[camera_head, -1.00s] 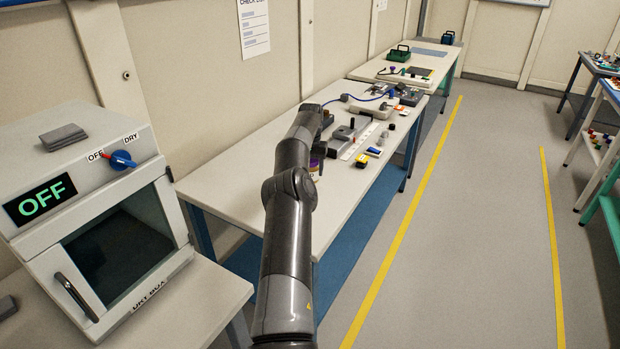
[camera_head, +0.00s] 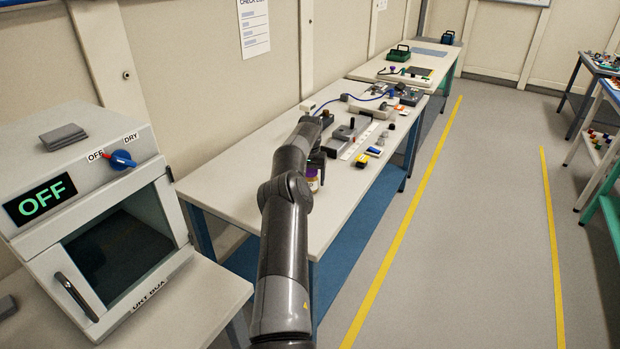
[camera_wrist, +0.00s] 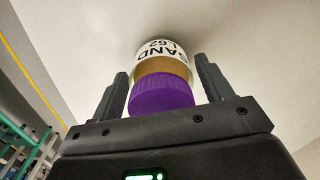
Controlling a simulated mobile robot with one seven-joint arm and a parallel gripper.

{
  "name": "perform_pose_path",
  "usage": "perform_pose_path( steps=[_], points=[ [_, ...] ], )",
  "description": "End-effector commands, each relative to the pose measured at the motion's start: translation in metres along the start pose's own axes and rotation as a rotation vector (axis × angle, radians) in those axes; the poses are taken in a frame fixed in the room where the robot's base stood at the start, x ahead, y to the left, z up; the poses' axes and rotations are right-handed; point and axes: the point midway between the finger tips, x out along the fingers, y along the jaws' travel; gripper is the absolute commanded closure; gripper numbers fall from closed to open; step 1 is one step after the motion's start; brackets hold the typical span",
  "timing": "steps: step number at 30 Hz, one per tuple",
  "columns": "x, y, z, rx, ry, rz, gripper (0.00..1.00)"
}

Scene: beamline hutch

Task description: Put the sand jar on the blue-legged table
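The sand jar (camera_wrist: 165,67) has a purple lid, a tan band and a white label reading SAND. In the head view the jar (camera_head: 313,182) stands near the front edge of the blue-legged table (camera_head: 237,180), partly hidden by my arm. My gripper (camera_wrist: 163,85) is just above it in the wrist view, with one finger on each side of the lid. Gaps show between the fingers and the jar, so the gripper looks open. In the head view my gripper (camera_head: 317,158) is mostly hidden behind my arm.
An oven (camera_head: 95,215) reading OFF stands on a bench at the left. Several tools and a tray (camera_head: 350,148) crowd the far part of the table. The table's near left area is bare. Another table (camera_head: 410,68) stands beyond; the right aisle is clear.

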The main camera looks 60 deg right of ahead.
Motion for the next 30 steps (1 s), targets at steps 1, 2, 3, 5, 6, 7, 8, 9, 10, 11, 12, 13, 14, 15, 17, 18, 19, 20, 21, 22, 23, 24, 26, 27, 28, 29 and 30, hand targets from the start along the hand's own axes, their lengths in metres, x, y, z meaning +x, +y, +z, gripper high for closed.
perform_pose_path(
  steps=[1,2,3,5,6,7,8,9,10,11,12,13,14,15,17,18,19,20,21,22,23,24,26,27,28,29,30],
  points=[
    [0.0,0.0,0.0,0.0,0.0,0.0,0.23],
    [0.0,0.0,0.0,0.0,0.0,0.0,0.21],
    [0.0,0.0,0.0,0.0,0.0,0.0,0.21],
    [0.0,0.0,0.0,0.0,0.0,0.0,0.21],
    [0.0,0.0,0.0,0.0,0.0,0.0,0.21],
    [0.0,0.0,0.0,0.0,0.0,0.0,0.21],
    [0.0,0.0,0.0,0.0,0.0,0.0,0.21],
    [-0.001,0.0,0.0,0.0,0.001,0.0,0.21],
    [-0.003,0.0,0.0,0.0,0.001,0.001,0.21],
    [-0.004,0.0,0.0,0.0,0.002,0.001,0.21],
    [-0.009,0.0,-0.001,-0.001,0.003,0.0,0.21],
    [-0.012,0.0,-0.001,-0.001,0.004,-0.001,0.21],
    [-0.017,0.0,-0.001,0.0,0.003,-0.002,0.21],
    [-0.024,0.0,-0.001,0.0,0.004,-0.002,0.21],
    [-0.035,0.0,-0.001,-0.001,0.004,-0.001,0.21],
    [-0.043,0.0,-0.001,-0.002,0.004,-0.001,0.21],
    [-0.049,0.0,-0.001,-0.002,0.004,-0.001,0.21],
    [-0.055,0.0,-0.001,-0.001,0.004,-0.001,0.21],
    [-0.058,0.0,-0.001,0.0,0.002,0.0,0.21],
    [-0.061,0.0,-0.001,-0.001,0.002,0.0,0.21],
    [-0.064,0.0,-0.001,-0.001,0.002,0.0,0.21],
    [-0.067,0.0,-0.001,-0.002,0.002,0.0,0.21],
    [-0.071,0.0,-0.001,-0.001,0.002,0.0,0.21],
    [-0.074,0.0,-0.001,-0.001,0.002,0.0,0.21],
    [-0.075,0.0,-0.001,-0.001,0.002,0.0,0.21],
    [-0.076,0.0,0.0,0.0,0.001,0.0,0.21],
    [-0.077,0.0,0.0,0.0,0.0,0.0,0.21]
  ],
)
